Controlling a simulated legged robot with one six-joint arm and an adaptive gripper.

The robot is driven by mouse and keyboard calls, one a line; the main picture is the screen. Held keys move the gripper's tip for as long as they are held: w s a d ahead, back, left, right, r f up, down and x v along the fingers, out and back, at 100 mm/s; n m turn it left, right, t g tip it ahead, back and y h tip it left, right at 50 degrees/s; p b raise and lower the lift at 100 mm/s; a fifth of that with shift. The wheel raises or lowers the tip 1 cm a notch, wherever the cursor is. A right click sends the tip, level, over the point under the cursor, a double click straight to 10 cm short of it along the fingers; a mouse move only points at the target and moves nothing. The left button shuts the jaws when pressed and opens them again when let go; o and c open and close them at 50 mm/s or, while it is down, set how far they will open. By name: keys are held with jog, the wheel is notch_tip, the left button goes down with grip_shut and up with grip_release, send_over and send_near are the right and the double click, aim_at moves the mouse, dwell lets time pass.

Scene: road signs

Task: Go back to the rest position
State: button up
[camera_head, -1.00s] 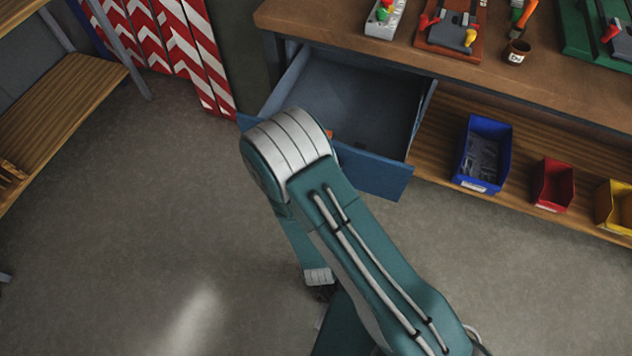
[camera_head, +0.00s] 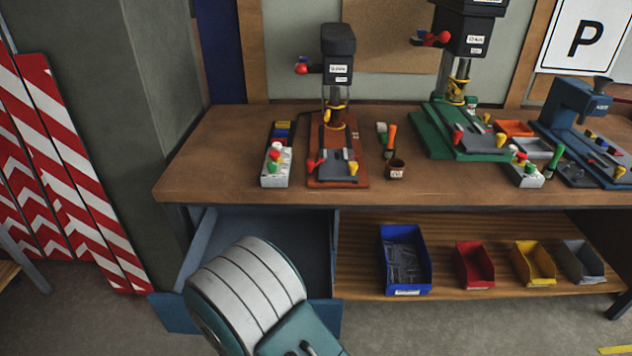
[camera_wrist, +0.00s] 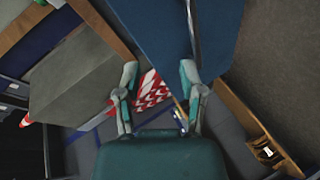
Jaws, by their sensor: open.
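My gripper (camera_wrist: 160,85) shows in the wrist view with its two fingers apart and nothing between them. It is hidden in the head view, where only my arm's teal and white links show at the bottom. The open blue drawer (camera_head: 323,318) is under the left end of the workbench (camera_head: 230,180), and my arm covers part of it in the head view. A large blue panel (camera_wrist: 180,35), which looks like the drawer front, fills the top of the wrist view beyond the fingers. I cannot tell how far it is from them.
On the bench stand a red-based press (camera_head: 338,165), a green-based press (camera_head: 465,130) and a blue machine (camera_head: 575,110). A blue bin (camera_head: 405,262), a red bin (camera_head: 474,265) and others sit on the lower shelf. Striped red-white boards (camera_head: 85,175) lean at the left.

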jog(key=w+d+r+m+g, duration=0.2)
jog(key=d+r+m, duration=0.35)
jog(key=r, duration=0.45)
jog(key=w+d+r+m+g, duration=0.2)
jog(key=w+d+r+m, duration=0.15)
jog(key=d+r, duration=0.45)
jog(key=s+d+r+m+g+h, duration=0.1)
jog(key=s+d+r+m+h, duration=0.1)
jog(key=s+d+r+m, duration=0.2)
jog(key=s+d+r+m+g+h, duration=0.2)
jog(key=s+d+r+m, duration=0.2)
jog(key=s+d+r, duration=0.4)
jog(key=s+d, duration=0.4)
jog(key=s, duration=0.2)
jog(key=shift+s+r, duration=0.25)
jog(key=shift+r, duration=0.1)
